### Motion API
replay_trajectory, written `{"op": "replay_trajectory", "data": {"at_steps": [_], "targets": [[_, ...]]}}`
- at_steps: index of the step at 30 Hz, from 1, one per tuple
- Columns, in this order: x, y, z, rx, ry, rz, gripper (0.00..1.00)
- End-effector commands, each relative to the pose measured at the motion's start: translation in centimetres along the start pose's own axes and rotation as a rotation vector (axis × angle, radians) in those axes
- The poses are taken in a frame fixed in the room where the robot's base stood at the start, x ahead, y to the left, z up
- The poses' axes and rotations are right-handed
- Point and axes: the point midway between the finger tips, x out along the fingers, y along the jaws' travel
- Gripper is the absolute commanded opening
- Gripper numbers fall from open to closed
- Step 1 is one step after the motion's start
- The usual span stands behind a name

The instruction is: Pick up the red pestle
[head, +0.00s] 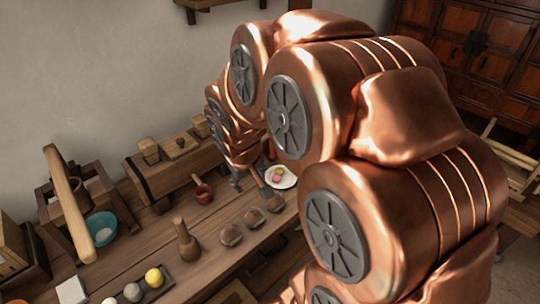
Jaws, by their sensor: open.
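A dark red upright piece (271,151), perhaps the red pestle, shows just right of my wrist; my arm hides part of it and I cannot tell its full shape. My gripper (249,182) hangs low over the wooden bench (150,248), its grey fingers apart. I see nothing held between them. The gripper is close to the red piece in the picture, but I cannot tell whether they touch. A small dark red cup (204,194) with a wooden handle leaning out of it stands left of the gripper.
A white plate (284,181) with pink and yellow-green pieces lies right of the gripper. Several round brown pieces (231,235) and a wooden pestle-like bottle (187,241) stand in front. A wooden box (178,165) stands behind. A teal bowl (101,227) is at left.

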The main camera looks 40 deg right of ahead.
Motion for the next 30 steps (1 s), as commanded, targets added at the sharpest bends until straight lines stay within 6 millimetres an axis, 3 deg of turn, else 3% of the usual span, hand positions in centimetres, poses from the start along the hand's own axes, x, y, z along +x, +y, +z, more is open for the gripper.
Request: {"op": "replay_trajectory", "data": {"at_steps": [1,9,15,21,30], "targets": [[2.2,1.5,-1.4,0.019,0.037,0.017,0.57],[9.9,9.2,-9.6,0.055,0.306,0.059,0.57],[15.3,13.8,-13.0,0.070,0.494,0.028,0.57],[19.9,17.5,-14.2,0.090,0.679,-0.047,0.57],[22.7,20.0,-13.5,0.120,0.869,-0.160,0.57]]}}
